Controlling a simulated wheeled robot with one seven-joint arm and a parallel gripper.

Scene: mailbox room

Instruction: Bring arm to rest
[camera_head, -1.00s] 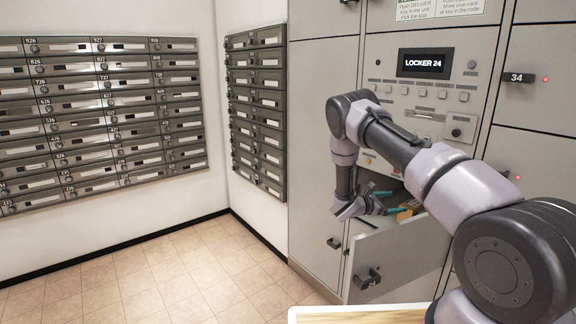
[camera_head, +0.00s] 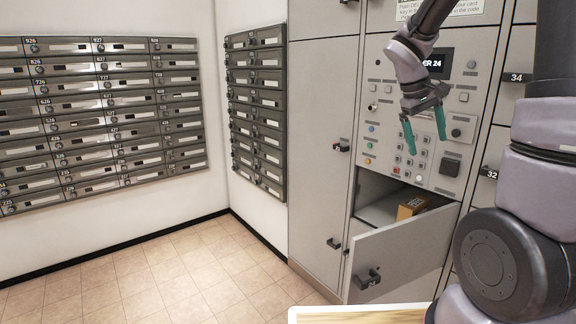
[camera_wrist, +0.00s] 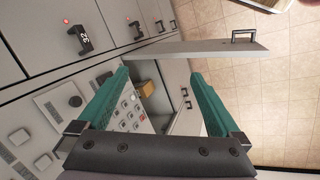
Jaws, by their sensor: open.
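My gripper (camera_head: 424,132) hangs in front of the locker control panel in the head view, with its teal fingers pointing down. The fingers are apart and nothing is between them. The wrist view shows the same open gripper (camera_wrist: 166,92) above the open locker. My arm is raised and folded, and part of it leaves the top of the head view. A brown box (camera_head: 410,208) lies inside the open locker compartment, below and apart from my gripper. The box also shows in the wrist view (camera_wrist: 146,72).
The open locker door (camera_head: 405,256) juts out below my gripper. The control panel (camera_head: 392,110) is close behind it. Dark mailboxes (camera_head: 100,115) line the left wall. The tiled floor (camera_head: 150,275) at left is clear. A wooden-topped surface (camera_head: 360,316) shows at the bottom edge.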

